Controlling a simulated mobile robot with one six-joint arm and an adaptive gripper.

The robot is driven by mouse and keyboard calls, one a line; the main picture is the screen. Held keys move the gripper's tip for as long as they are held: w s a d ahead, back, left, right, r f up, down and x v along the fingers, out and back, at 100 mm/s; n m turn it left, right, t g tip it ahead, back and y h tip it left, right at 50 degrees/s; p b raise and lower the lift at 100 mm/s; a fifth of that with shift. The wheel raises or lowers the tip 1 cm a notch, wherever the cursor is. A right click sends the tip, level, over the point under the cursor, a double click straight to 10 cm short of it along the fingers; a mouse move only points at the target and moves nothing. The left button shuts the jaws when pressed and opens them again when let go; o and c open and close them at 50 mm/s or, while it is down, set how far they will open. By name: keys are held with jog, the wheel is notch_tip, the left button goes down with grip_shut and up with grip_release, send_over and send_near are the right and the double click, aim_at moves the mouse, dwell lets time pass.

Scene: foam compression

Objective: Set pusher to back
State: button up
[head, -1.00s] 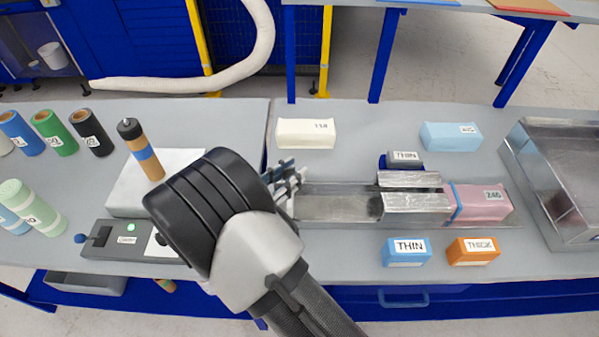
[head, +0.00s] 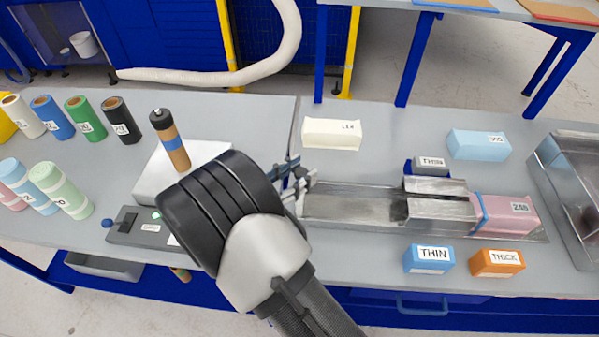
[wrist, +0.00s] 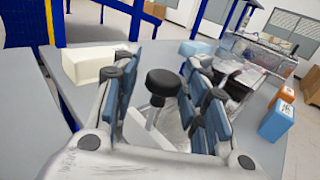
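The pusher shows in the wrist view as a black round knob (wrist: 163,82) on a short post. It stands between the two blue-padded fingers of my gripper (wrist: 164,97), with gaps visible on both sides. My gripper is open around the knob, not closed on it. In the head view my gripper (head: 292,180) is at the left end of the metal channel (head: 350,204), and my wrist hides the pusher there. A pink foam block (head: 508,214) sits at the channel's right end, behind a blue edge.
A blue THIN block (head: 428,259) and an orange THICK block (head: 497,263) lie in front of the channel. A cream block (head: 332,134) and a light blue block (head: 479,145) lie behind it. A metal tray (head: 565,190) is at right.

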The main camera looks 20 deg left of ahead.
jog(key=shift+o, duration=0.5)
jog(key=shift+w+d, duration=0.1)
jog(key=shift+r, duration=0.1)
jog(key=v, duration=1.2)
jog(key=shift+r, duration=0.1)
